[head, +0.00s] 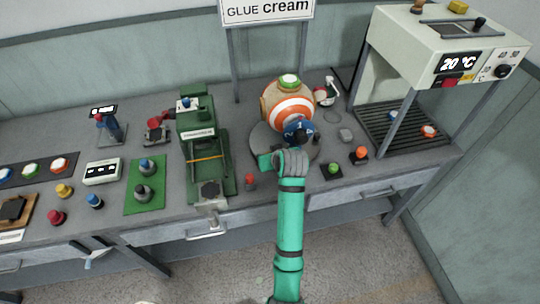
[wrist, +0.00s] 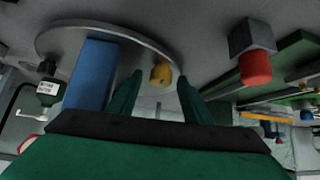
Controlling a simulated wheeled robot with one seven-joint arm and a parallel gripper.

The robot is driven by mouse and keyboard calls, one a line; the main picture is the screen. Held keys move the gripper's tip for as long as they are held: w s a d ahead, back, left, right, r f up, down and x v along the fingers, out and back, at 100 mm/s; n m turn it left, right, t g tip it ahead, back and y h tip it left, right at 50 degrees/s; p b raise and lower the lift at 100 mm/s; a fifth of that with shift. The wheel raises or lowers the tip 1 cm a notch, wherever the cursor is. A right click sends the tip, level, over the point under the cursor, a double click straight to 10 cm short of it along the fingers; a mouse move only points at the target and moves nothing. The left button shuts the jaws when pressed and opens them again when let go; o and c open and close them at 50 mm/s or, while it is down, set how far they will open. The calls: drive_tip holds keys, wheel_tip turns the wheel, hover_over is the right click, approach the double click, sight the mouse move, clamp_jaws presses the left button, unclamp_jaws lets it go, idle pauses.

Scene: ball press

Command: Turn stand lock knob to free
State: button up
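A round grey stand (head: 262,146) carries an orange, white and tan ball (head: 288,104) with a green cap. A blue block with white marks (head: 300,131) stands at its front; it also shows in the wrist view (wrist: 90,75). My gripper (head: 272,159) is at the stand's front edge. In the wrist view my gripper (wrist: 160,80) has its green fingers apart, with a small yellow knob (wrist: 161,74) showing between the tips at the edge of the stand disc (wrist: 130,35). Contact cannot be told. The yellow knob is hidden in the head view. No lock label is readable.
A red-capped knob on a grey block (wrist: 255,64) is beside the stand; it shows in the head view (head: 249,180). A green press (head: 205,150) stands left. Green (head: 333,170) and orange (head: 360,154) buttons sit right, near a heater (head: 440,45) reading 20 °C.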

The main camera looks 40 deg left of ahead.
drive_tip(key=v, duration=1)
drive_tip(key=shift+s+d+r, duration=0.2)
drive_tip(key=shift+d+r, duration=0.05)
drive_tip(key=shift+r, duration=0.05)
drive_tip(key=shift+f, duration=0.1)
drive_tip(key=s+d+f+m+t+h, duration=0.1)
drive_tip(key=s+d+f+m+t, duration=0.25)
drive_tip(key=s+d+f, duration=0.35)
drive_tip(key=s+d+f+m+t+h, duration=0.25)
drive_tip(key=s+d+f+m, duration=0.2)
drive_tip(key=d+f, duration=0.4)
drive_tip(key=s+d+r+m+t+h, duration=0.1)
drive_tip(key=s+d+r+t+h, duration=0.1)
drive_tip(key=s+d+r, duration=0.2)
drive_tip(key=s+d+r+m+t+h, duration=0.2)
drive_tip(key=s+d+r, duration=0.2)
drive_tip(key=s+d, duration=0.7)
drive_tip(key=f+v, duration=0.1)
drive_tip(key=v, duration=0.5)
drive_tip(key=shift+s, duration=0.35)
